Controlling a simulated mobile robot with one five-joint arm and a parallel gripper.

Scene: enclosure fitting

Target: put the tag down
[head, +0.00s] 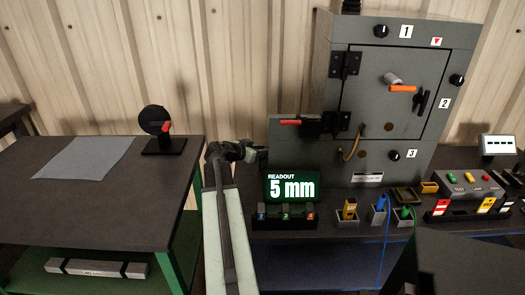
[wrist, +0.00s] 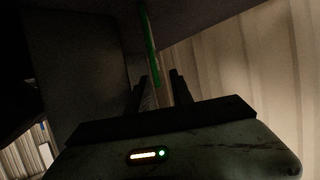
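I cannot make out a tag for certain in either view. My gripper (head: 258,153) is at the end of my arm in the head view, left of the grey enclosure and behind the readout; its fingers are too small there to read. In the wrist view my gripper (wrist: 158,90) shows two dark fingers standing apart. I see nothing clearly held between them, though the picture is dark. A green bar, which looks like a table leg, shows beyond the fingertips.
The left table (head: 100,195) carries a grey sheet (head: 84,158) and a black disc stand (head: 163,140) with a red part. The enclosure (head: 390,65) stands right. A readout (head: 292,187) shows 5 mm. Coloured blocks, holders and a button box (head: 470,182) crowd the right bench.

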